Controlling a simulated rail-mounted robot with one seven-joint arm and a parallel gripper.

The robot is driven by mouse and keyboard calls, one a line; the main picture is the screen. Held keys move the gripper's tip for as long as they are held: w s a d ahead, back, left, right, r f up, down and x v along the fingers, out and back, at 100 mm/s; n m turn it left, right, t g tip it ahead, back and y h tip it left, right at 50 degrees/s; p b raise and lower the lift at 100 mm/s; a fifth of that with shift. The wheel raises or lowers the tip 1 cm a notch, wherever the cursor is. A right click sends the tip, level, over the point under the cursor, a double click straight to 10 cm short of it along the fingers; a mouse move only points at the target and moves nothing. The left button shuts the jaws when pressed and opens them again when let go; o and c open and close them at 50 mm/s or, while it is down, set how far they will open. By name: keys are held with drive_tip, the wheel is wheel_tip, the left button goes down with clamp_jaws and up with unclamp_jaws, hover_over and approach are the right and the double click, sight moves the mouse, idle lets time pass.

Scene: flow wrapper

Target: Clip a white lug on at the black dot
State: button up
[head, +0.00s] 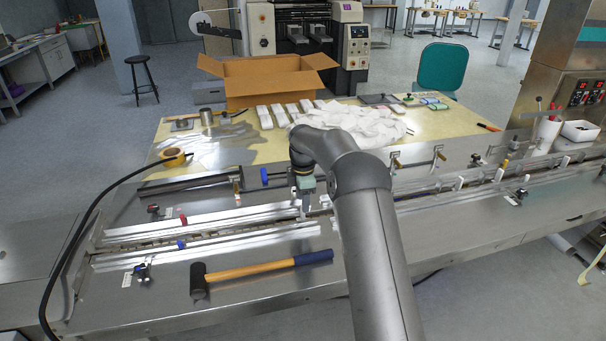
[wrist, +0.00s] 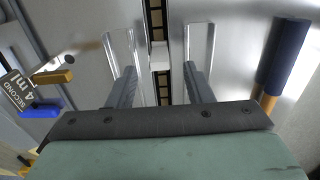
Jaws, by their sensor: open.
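My gripper (head: 305,208) is over the wrapper's long chain channel, near the middle of the machine bed. In the wrist view my gripper (wrist: 160,72) has its two grey fingers apart, one on each side of the dark chain (wrist: 155,18). A white block (wrist: 160,55), which looks like a lug, sits on the chain line between the fingers, and neither finger visibly touches it. In the head view several upright white lugs stand along the channel on the right, one of them here (head: 459,183). I cannot make out the black dot in either view.
A mallet with a blue grip (head: 313,257) lies on the bed in front of the channel. Metal guide rails (head: 215,238) flank the channel.

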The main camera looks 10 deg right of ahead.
wheel_tip(320, 180, up, 13)
drive_tip(key=shift+b, duration=0.3)
drive_tip(key=s+a+r+m, duration=0.2)
drive_tip(key=s+r+m, duration=0.25)
drive_tip(key=s, duration=0.55)
drive_tip(key=s+f+m, duration=0.2)
drive_tip(key=s+m, duration=0.2)
drive_tip(key=s, duration=0.7)
drive_tip(key=s+d+f+m, duration=0.1)
drive_tip(key=s+f+m, duration=0.2)
drive_tip(key=s, duration=0.9)
drive_tip(key=s+f+m, duration=0.3)
drive_tip(key=s+m, duration=0.4)
drive_tip(key=s, duration=0.5)
drive_tip(key=shift+s+d+f+t, duration=0.2)
drive_tip(key=shift+d+t, duration=0.1)
drive_tip(key=shift+d, duration=0.1)
